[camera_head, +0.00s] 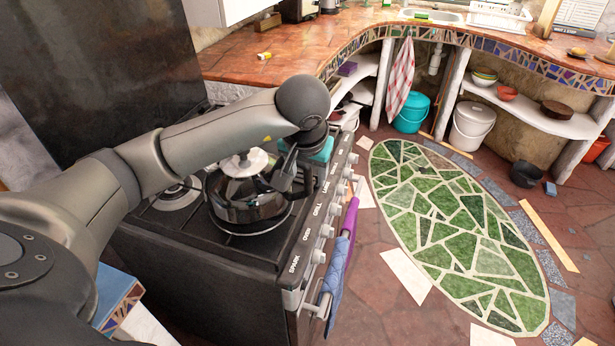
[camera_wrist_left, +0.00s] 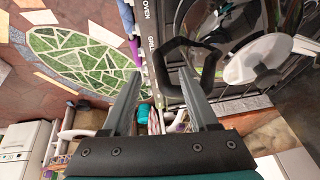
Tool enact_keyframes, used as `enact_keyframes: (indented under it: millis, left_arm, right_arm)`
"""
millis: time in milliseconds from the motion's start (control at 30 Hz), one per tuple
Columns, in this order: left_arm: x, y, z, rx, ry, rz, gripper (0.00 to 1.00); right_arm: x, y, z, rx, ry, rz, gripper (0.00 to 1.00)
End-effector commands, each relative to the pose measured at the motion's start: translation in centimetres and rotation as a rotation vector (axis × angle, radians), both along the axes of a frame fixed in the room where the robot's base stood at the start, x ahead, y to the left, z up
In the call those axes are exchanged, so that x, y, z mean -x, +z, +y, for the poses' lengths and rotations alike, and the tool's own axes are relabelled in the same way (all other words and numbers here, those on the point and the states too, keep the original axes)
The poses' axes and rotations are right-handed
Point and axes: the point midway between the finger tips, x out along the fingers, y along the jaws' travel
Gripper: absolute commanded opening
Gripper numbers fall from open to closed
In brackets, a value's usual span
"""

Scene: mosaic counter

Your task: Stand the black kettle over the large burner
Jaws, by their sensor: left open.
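The black kettle (camera_head: 243,200), with a pale lid and knob, stands upright on the front of the cooker (camera_head: 190,238), over a round burner ring. My left gripper (camera_head: 289,172) is at its right side, by the handle. In the left wrist view the gripper (camera_wrist_left: 160,75) is open. The kettle's black looped handle (camera_wrist_left: 206,52) lies by the right finger's tip, which overlaps the loop; contact cannot be told. A smaller burner (camera_head: 176,194) shows at the back left. My arm hides part of the hob. My right gripper is out of view.
A purple and blue cloth (camera_head: 341,262) hangs on the cooker's front rail, below the knobs. A dark panel (camera_head: 95,70) rises behind the hob. The tiled counter (camera_head: 300,40) curves away to the right. The green mosaic floor (camera_head: 450,225) is clear.

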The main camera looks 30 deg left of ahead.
Motion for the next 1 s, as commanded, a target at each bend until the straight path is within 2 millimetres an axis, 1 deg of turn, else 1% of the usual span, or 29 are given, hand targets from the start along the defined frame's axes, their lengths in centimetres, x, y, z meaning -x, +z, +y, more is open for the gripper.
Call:
enact_keyframes:
  millis: [33,200,300,400,533,1000]
  left_arm:
    - [0.3,1.4,-0.2,-0.001,-0.003,-0.006,0.6]
    - [1.6,4.6,-0.9,-0.001,-0.002,-0.006,0.6]
    - [2.1,5.9,-1.2,0.0,0.0,-0.004,0.6]
    - [2.5,6.8,-1.4,0.0,-0.002,-0.002,0.6]
    - [2.8,7.2,-1.5,-0.001,0.0,0.0,0.6]
    - [2.8,7.2,-1.5,0.0,0.0,0.001,0.6]
  right_arm:
    - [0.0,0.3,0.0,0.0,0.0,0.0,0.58]
    - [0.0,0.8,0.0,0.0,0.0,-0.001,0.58]
    - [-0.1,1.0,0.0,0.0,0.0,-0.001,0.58]
    - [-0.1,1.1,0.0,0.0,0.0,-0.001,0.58]
    - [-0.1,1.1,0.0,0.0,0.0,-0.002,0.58]
    - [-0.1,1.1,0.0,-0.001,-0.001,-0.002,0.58]
